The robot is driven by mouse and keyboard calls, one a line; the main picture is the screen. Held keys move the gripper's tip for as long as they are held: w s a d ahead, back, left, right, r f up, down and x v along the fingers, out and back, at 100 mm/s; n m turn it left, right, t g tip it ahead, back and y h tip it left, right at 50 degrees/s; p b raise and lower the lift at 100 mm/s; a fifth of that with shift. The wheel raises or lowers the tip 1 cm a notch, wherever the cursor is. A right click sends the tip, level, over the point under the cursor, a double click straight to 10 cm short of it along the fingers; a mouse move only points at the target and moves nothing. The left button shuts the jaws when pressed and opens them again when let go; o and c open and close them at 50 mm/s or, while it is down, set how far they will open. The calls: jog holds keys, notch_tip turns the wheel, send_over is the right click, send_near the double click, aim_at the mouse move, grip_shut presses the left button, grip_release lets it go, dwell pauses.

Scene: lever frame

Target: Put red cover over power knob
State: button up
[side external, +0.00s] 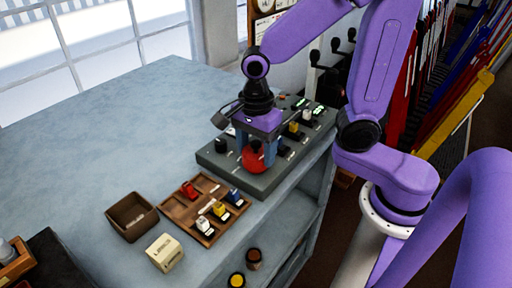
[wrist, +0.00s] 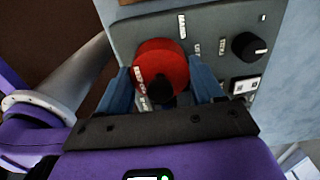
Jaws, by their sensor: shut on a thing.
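The red cover (side external: 253,160) is round, with white lettering that shows in the wrist view (wrist: 165,60). My gripper (side external: 256,150) points down with its blue fingers on either side of the cover, shut on it. The cover is at the near part of the grey control panel (side external: 240,180); I cannot tell whether it touches the panel. A small dark round part (wrist: 160,88) shows at the cover's edge. A black knob (side external: 221,145) stands uncovered beside the cover, also in the wrist view (wrist: 246,46). I cannot read which knob is the power knob.
A brown divided tray (side external: 178,209) with small red, yellow, white and blue pieces lies left of the panel. A brown open box (side external: 131,216) and a cream labelled block (side external: 164,252) are beside it. Levers and switches rise from the panel's far part. The blue-grey bench is clear behind.

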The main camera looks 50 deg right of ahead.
jog(key=shift+f, duration=0.7)
dwell(0.8)
jog(key=o, duration=1.1)
jog(key=shift+o, duration=0.4)
jog(key=shift+r, duration=3)
